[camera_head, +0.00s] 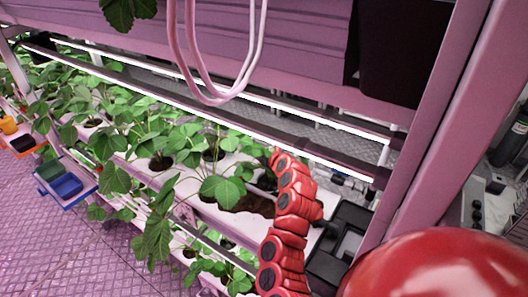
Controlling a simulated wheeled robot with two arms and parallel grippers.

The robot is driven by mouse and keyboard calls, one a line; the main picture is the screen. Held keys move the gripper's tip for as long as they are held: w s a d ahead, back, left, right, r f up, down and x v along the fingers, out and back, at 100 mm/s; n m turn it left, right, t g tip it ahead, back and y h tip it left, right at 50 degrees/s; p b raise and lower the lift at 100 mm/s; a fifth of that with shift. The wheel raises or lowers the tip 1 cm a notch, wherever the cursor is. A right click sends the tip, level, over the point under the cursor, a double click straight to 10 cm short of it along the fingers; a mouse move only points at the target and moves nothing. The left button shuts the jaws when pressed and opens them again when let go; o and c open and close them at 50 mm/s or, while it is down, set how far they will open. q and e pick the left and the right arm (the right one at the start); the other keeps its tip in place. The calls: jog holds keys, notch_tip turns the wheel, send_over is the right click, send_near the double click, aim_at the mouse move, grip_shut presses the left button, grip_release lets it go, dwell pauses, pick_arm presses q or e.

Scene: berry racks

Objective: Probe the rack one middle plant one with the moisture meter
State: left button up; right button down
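A red jointed arm of mine rises from the bottom edge, right of the middle, and reaches over the end of the planted shelf. Its far end is among the leaves, and I cannot make out gripper fingers on it or tell which arm it is. Leafy strawberry plants (222,188) grow from round holes in a white planter (238,228) along the rack. Dark soil (254,206) shows close to the left of the arm. I cannot make out a moisture meter. A large smooth red part of mine fills the lower right corner.
A dark tray-like box (334,262) sits just right of the arm at the shelf end. A pink rack post (433,130) slants on the right. Light bars (230,117) run above the plants. Blue (68,186) and orange-edged bins are at left. The floor (60,255) is clear at lower left.

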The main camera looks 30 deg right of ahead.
jog(key=shift+w, duration=0.1)
jog(key=shift+p, duration=0.3)
jog(key=shift+f, duration=0.55)
dwell(1.2)
jog(key=shift+f, duration=0.15)
dwell(0.4)
jog(key=shift+f+b, duration=0.55)
jog(key=shift+f, duration=0.8)
grip_release()
jog(key=shift+r, duration=0.1)
